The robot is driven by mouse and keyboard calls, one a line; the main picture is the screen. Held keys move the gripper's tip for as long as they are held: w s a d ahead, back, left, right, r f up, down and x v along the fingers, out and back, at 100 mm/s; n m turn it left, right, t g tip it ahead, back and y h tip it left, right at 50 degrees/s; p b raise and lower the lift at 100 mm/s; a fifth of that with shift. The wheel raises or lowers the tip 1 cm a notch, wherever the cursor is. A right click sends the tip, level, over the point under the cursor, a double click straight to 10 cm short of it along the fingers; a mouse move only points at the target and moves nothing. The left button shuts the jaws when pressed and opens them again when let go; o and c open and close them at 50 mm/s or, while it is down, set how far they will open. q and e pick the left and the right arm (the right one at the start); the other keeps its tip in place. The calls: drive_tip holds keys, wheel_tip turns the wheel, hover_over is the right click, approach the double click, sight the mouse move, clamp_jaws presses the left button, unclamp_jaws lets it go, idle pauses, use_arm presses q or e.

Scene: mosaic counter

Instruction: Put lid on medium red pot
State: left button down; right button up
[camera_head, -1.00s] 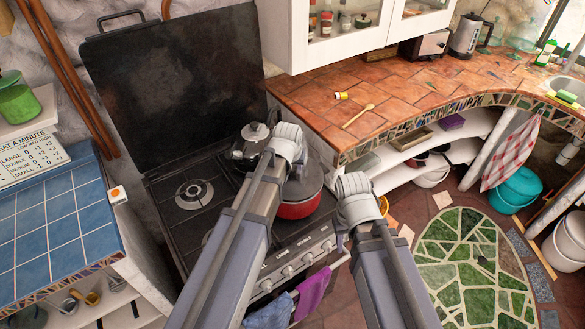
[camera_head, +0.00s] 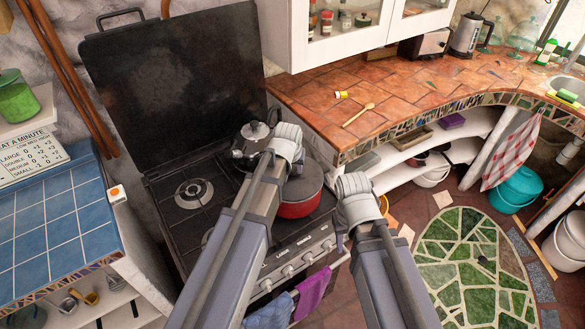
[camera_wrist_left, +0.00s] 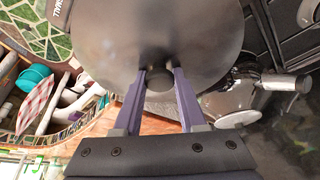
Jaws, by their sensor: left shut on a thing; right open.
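The medium red pot (camera_head: 299,209) stands on the stove at its right side, partly behind my left arm. A round grey lid (camera_head: 309,182) covers its top in the head view. In the left wrist view the lid (camera_wrist_left: 150,30) fills the upper middle, and my left gripper (camera_wrist_left: 160,82) is shut on its dark knob. In the head view my left wrist hides the left fingers and the knob. I cannot tell whether the lid rests fully on the rim. My right gripper (camera_head: 342,240) is open and empty, in front of the stove, right of the pot.
A kettle (camera_head: 252,142) stands on the stove close behind the pot, left of my left wrist. The stove (camera_head: 172,232) has a bare burner at left. A tiled counter (camera_head: 315,95) with a wooden spoon (camera_head: 358,115) lies behind right. A blue-tiled counter (camera_head: 50,225) is at left.

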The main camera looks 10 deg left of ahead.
use_arm(q)
drive_tip(key=shift+f, duration=0.2)
idle(0.6)
drive_tip(key=shift+c, duration=2)
unclamp_jaws()
drive_tip(key=shift+o, duration=0.4)
drive_tip(key=o, duration=0.3)
drive_tip(key=shift+r, duration=0.1)
wheel_tip(320, 180, up, 7)
drive_tip(key=p, duration=0.6)
drive_tip(key=shift+p, duration=0.4)
